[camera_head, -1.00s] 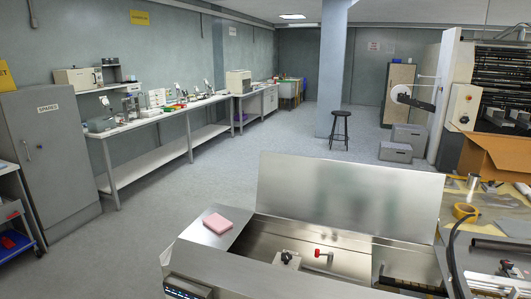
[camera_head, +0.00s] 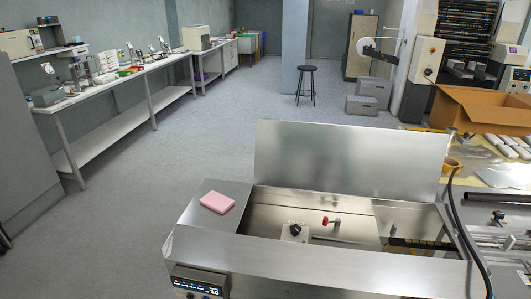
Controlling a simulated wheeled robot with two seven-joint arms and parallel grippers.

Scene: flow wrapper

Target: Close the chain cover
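The chain cover (camera_head: 348,157) is a wide flat steel panel. It stands open, raised upright along the far side of the machine's steel housing (camera_head: 330,262). The open bay in front of it shows a red-handled lever (camera_head: 331,220), a small block with a black knob (camera_head: 295,231) and a dark chain-like strip (camera_head: 420,243) at the right. Neither of my grippers is in view.
A control panel with a lit display (camera_head: 199,283) is on the front left. Black cables (camera_head: 462,230) arch at the right. A cardboard box (camera_head: 485,108) stands behind right. Open floor lies beyond.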

